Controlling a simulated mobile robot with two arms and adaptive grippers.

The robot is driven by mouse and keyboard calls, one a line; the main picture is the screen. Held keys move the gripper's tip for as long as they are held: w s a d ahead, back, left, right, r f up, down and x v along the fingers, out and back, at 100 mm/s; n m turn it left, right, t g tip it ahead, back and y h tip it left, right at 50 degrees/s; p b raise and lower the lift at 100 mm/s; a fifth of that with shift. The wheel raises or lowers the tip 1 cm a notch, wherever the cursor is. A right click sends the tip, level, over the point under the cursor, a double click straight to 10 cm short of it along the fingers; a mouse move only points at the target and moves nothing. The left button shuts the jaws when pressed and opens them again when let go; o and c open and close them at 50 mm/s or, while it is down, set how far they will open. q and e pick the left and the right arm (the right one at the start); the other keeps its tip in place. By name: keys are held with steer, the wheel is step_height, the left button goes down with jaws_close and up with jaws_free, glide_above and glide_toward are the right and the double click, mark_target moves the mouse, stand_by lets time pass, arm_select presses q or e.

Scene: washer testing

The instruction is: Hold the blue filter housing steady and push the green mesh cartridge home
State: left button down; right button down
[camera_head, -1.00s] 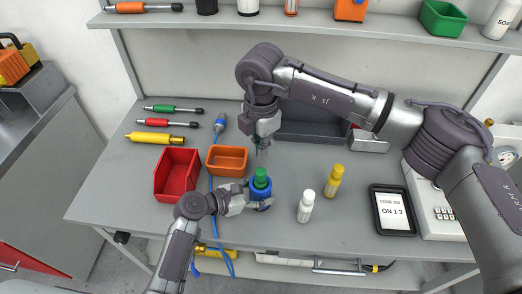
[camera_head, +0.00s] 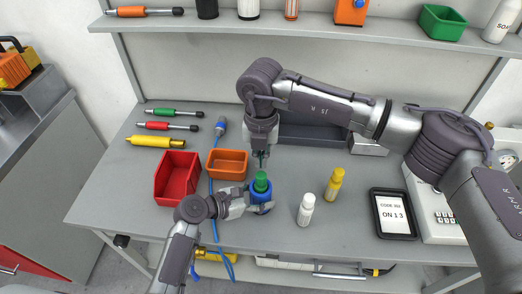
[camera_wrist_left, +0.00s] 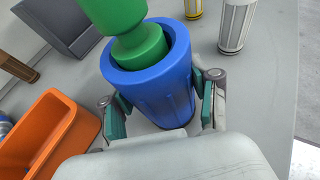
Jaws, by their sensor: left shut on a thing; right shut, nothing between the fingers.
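The blue filter housing (camera_head: 262,199) stands upright on the grey bench; it also shows large in the left wrist view (camera_wrist_left: 155,88). My left gripper (camera_head: 258,206) is shut on the housing, one finger pad on each side, as the left wrist view (camera_wrist_left: 162,110) shows. The green mesh cartridge (camera_head: 261,181) stands in the housing's open top, its upper part sticking out above the rim; the left wrist view (camera_wrist_left: 140,40) shows its stepped green body inside the rim. My right gripper (camera_head: 261,160) is shut and empty, pointing down just above the cartridge. I cannot tell whether it touches.
An orange bin (camera_head: 228,165) and a red bin (camera_head: 177,178) stand left of the housing. A white bottle (camera_head: 305,210) and a yellow bottle (camera_head: 334,184) stand to its right. A blue cable (camera_head: 212,200) runs past the bins. A tablet (camera_head: 393,214) lies further right.

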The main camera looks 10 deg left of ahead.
mark_target(261, 174)
steer(key=shift+f, duration=0.4)
steer(key=shift+f, duration=1.6)
steer(key=shift+r, duration=3)
arm_select(q)
steer(key=shift+c, duration=1)
jaws_free()
